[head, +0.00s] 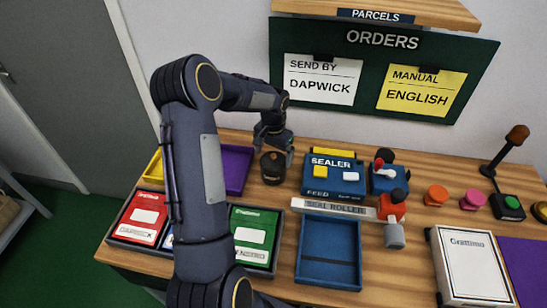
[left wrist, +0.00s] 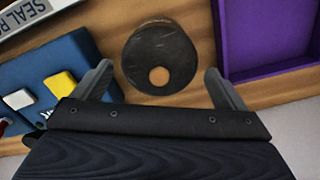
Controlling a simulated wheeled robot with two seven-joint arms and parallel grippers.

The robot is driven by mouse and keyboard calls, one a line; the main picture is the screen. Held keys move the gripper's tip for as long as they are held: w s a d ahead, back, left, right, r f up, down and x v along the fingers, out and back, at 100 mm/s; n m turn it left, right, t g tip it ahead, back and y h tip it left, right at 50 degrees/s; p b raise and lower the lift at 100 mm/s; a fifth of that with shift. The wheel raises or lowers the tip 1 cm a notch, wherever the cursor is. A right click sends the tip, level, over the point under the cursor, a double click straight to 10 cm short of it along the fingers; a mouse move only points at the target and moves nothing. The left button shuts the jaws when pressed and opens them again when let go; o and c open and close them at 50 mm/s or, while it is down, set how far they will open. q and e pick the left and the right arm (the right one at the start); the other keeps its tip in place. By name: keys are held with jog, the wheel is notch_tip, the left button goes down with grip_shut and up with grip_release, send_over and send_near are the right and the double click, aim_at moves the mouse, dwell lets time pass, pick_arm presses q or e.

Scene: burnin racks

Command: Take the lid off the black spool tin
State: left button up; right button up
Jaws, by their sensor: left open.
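The black spool tin (head: 272,171) stands upright on the wooden bench, left of the blue sealer. A lid with a small brown knob (left wrist: 159,76) is on its top. In the left wrist view the round dark lid (left wrist: 160,45) is seen from above, between the two finger tips. My left gripper (head: 273,143) is open and empty, just behind and above the tin in the head view. Its fingers are spread to either side of the knob and appear apart from it. My right gripper is in neither view.
The blue sealer (head: 332,181) stands close to the right of the tin. A purple tray (head: 237,166) is close on its left. A blue tray (head: 328,252) and a seal roller strip (head: 333,208) lie in front. The orders board (head: 380,75) is on the wall behind.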

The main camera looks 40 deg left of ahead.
pick_arm(q)
jog(key=shift+f, duration=0.25)
jog(key=c, duration=1.1)
jog(key=shift+s+d, duration=0.1)
jog(key=shift+c, duration=1.1)
jog(key=shift+f, duration=0.1)
